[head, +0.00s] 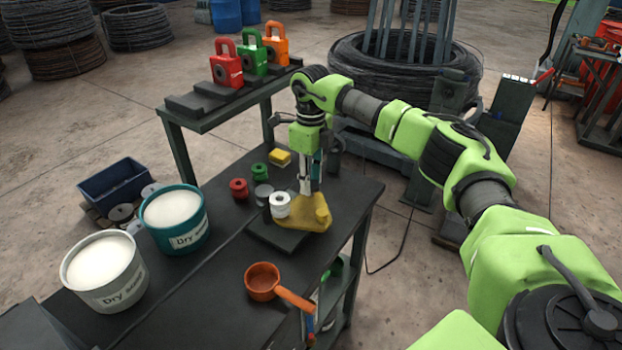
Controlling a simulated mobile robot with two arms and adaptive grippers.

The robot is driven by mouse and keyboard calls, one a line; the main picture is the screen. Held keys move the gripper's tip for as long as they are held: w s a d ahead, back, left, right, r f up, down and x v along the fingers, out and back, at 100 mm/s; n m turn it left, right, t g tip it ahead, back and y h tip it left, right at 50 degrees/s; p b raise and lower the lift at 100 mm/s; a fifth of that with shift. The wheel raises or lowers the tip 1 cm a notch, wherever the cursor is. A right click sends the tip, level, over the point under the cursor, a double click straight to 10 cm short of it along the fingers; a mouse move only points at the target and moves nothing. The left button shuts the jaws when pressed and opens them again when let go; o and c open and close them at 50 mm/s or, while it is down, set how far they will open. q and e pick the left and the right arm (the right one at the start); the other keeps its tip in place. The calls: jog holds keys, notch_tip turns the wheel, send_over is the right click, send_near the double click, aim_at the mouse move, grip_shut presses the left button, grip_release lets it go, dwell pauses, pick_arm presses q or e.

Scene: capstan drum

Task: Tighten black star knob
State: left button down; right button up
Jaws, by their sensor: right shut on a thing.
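My right gripper (306,186) points straight down over a yellow fixture (314,217) on the dark workbench (225,270). Its fingers are closed at the top of the fixture, beside a white spool-like drum (280,204). I cannot make out the black star knob as a separate shape; the fingers cover the spot where they grip, and what they hold seems to be the knob. The fixture rests on a dark plate at the bench's right side. My left gripper is not in view.
Red (239,188) and green (259,171) spools and a yellow block (280,157) stand close behind the fixture. An orange scoop (263,281) lies in front. White (104,270) and teal (174,219) tubs are left. Padlock-shaped pieces (226,64) stand on a raised shelf.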

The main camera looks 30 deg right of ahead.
jog(key=m, duration=0.4)
jog(key=shift+w+r, duration=0.1)
jog(key=shift+r, duration=0.1)
jog(key=shift+m, duration=1.8)
jog(key=shift+d+m, duration=0.1)
jog(key=shift+m, duration=0.2)
jog(key=o, duration=1)
jog(key=shift+o, duration=0.6)
jog(key=shift+f, duration=0.1)
notch_tip(320, 180, up, 12)
